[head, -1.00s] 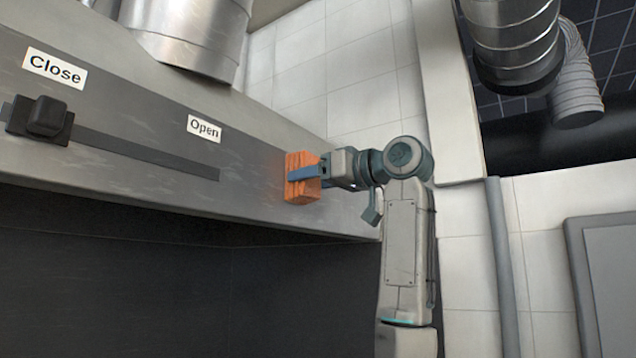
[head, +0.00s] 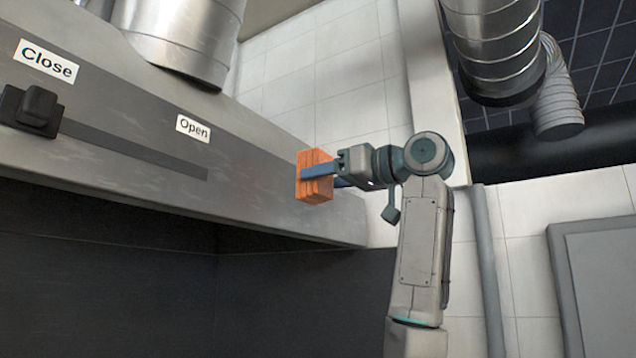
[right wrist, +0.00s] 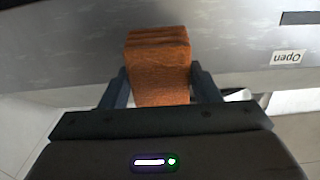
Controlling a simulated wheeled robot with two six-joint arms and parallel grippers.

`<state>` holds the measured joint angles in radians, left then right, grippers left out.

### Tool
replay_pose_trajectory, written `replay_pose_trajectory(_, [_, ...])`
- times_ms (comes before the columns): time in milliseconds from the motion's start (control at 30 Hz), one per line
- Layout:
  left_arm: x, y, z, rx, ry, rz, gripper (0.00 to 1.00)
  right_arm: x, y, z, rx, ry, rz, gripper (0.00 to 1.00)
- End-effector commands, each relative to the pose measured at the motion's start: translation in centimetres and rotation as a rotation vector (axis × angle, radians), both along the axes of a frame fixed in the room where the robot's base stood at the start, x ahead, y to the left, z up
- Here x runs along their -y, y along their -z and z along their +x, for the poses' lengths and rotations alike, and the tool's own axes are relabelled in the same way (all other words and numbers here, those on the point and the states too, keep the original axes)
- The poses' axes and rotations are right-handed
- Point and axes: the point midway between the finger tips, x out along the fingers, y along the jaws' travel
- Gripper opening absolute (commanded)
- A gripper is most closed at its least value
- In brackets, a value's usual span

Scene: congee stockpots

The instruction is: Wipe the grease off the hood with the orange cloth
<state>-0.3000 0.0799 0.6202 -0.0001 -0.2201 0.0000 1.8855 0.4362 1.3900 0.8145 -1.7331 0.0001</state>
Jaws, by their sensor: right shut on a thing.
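The orange cloth (head: 314,162) is a folded, layered block. My right gripper (head: 318,173) is shut on it and holds it at the right part of the hood's front face (head: 255,180). In the right wrist view the cloth (right wrist: 158,75) sits between the two fingers, with its far end at the grey hood surface (right wrist: 225,45). I cannot tell whether it touches the hood. Faint pale streaks show on the hood's metal; no distinct grease patch stands out. My left gripper is not in view.
A slider knob (head: 32,108) sits at the left of a dark slot below a "Close" label (head: 46,62). An "Open" label (head: 193,128) is near the slot's right end. A metal duct (head: 185,35) rises above the hood. Tiled wall (head: 320,80) lies behind.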

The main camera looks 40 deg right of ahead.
Motion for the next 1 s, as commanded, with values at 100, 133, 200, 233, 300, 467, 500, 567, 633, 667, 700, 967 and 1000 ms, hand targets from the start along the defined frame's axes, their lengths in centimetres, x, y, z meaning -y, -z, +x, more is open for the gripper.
replay_pose_trajectory(100, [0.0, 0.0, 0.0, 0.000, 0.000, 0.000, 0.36, 0.0, 0.0, 0.0, 0.000, 0.000, 0.000, 0.38])
replay_pose_trajectory(133, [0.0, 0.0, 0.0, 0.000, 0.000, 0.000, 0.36, 0.0, 0.0, 0.0, 0.000, 0.000, 0.000, 0.38])
replay_pose_trajectory(200, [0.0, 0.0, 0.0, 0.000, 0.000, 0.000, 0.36, 0.0, 0.0, -0.1, 0.001, 0.000, 0.000, 0.38])
replay_pose_trajectory(233, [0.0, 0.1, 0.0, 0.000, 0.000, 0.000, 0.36, 0.1, 0.0, -0.2, 0.001, 0.000, 0.000, 0.38])
replay_pose_trajectory(300, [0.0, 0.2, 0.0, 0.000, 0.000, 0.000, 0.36, 0.2, 0.0, -0.5, 0.002, 0.000, 0.000, 0.38])
replay_pose_trajectory(467, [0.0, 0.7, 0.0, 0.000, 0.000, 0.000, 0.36, 0.7, 0.1, -1.8, 0.002, -0.001, 0.000, 0.38])
replay_pose_trajectory(500, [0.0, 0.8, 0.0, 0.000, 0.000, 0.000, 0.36, 0.9, 0.1, -2.2, 0.003, 0.000, -0.001, 0.38])
replay_pose_trajectory(567, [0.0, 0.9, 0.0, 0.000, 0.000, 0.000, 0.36, 1.0, 0.0, -2.6, 0.003, 0.000, -0.001, 0.38])
replay_pose_trajectory(633, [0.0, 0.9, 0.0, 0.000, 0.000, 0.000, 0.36, 1.1, 0.0, -2.8, 0.002, 0.000, 0.000, 0.38])
replay_pose_trajectory(667, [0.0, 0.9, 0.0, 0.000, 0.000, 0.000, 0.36, 1.1, 0.0, -2.8, 0.002, 0.000, 0.000, 0.38])
replay_pose_trajectory(700, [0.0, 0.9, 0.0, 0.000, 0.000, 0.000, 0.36, 1.1, 0.0, -2.8, 0.001, 0.000, -0.001, 0.38])
replay_pose_trajectory(967, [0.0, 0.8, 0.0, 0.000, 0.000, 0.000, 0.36, 1.1, 0.0, -2.7, 0.001, -0.001, -0.001, 0.38])
replay_pose_trajectory(1000, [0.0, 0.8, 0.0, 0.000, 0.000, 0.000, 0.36, 1.1, 0.0, -2.7, 0.001, -0.001, -0.001, 0.38])
